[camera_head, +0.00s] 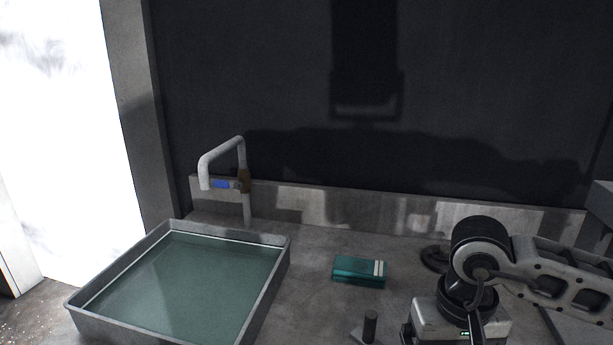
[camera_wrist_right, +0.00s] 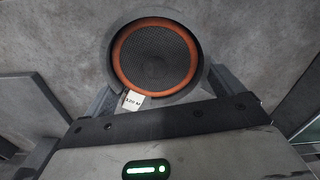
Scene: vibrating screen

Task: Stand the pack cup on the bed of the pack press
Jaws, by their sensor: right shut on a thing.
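In the right wrist view, a round cup-like thing (camera_wrist_right: 155,57) with a grey outer wall, an orange ring and a dark mesh face sits between the fingers of my right gripper (camera_wrist_right: 160,95). A small white tag reading about "120 M" is at its lower left. I cannot tell for sure that it is the pack cup. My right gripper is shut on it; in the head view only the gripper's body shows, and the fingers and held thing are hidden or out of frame. I cannot make out the pack press in either view. My left gripper is not in view.
A grey basin of greenish water (camera_head: 276,285) fills the bench's left, with a bent tap (camera_head: 247,205) behind. A teal box (camera_head: 358,271) lies mid-bench. A short dark post (camera_head: 370,326) stands at the front. A dark round thing (camera_head: 433,258) is partly behind my right arm.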

